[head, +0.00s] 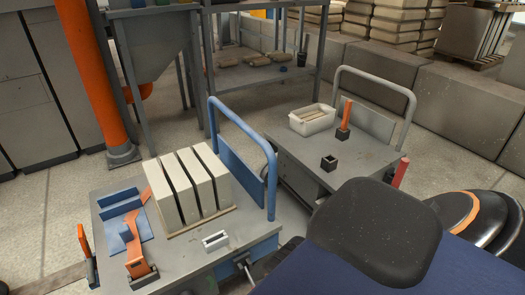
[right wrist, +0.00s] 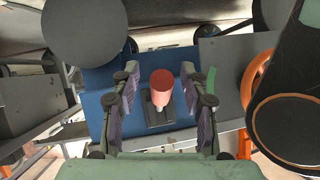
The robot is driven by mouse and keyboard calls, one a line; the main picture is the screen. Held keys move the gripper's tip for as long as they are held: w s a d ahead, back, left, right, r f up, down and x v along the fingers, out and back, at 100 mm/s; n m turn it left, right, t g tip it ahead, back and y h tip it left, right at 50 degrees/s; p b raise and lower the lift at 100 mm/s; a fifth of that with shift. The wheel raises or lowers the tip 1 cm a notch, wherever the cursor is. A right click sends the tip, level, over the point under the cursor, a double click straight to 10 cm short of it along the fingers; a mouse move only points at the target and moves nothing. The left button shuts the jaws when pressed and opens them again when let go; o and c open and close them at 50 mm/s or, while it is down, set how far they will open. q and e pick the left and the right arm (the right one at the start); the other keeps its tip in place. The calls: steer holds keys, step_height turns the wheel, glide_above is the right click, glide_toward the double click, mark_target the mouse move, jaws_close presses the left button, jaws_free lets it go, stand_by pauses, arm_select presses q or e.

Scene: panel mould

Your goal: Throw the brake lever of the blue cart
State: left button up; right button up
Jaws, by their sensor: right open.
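The blue cart (head: 185,270) stands at the lower left of the head view, with a grey top and a blue push handle (head: 240,130). In the right wrist view, a red, round-ended brake lever (right wrist: 161,82) with a pale stem rises from a dark base plate on a blue surface (right wrist: 98,103). My right gripper (right wrist: 160,72) is open, one finger on each side of the red grip, with gaps visible. I cannot tell how deep the grip sits between the fingers. The head view does not clearly show the right gripper or this lever. My left gripper is not in view.
Pale upright panels (head: 190,185) and an orange clamp (head: 135,245) sit on the blue cart's top. A grey cart (head: 350,155) with a white bin (head: 312,119) and its own red-gripped lever (head: 400,172) stands close on the right. An orange post (head: 92,75) stands behind.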

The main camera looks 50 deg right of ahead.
steer(key=shift+s, duration=0.1)
steer(key=v, duration=0.8)
stand_by(0.9)
